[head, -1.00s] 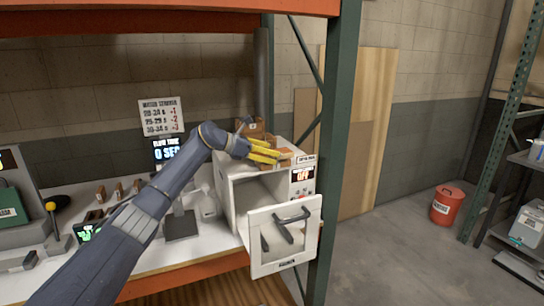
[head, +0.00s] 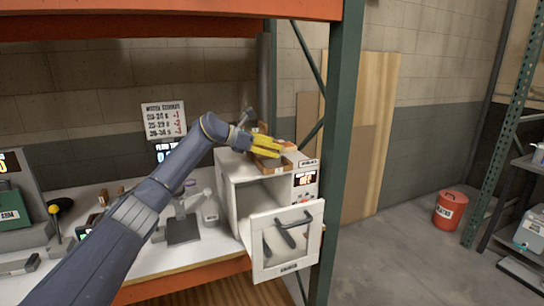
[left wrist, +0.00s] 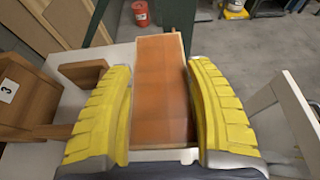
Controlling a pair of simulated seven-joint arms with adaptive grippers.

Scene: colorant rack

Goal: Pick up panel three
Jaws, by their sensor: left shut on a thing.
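A flat orange-brown wooden panel (left wrist: 162,90) lies between the two yellow fingers of my left gripper in the left wrist view. My left gripper (head: 265,146) is above the top of the white oven (head: 232,170) in the head view, shut on this panel. The panel's near end shows below the fingers in the head view (head: 270,164). I see no number on the panel itself. A wooden block stand marked 3 (left wrist: 22,95) stands left of the fingers in the left wrist view. My right gripper is not in view.
The oven's door (head: 285,240) hangs open at the front, with a dark handle. A green rack post (head: 338,150) stands close to the oven's right. Small wooden pieces (head: 103,197) stand on the white bench at left. A red bucket (head: 450,211) is on the floor.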

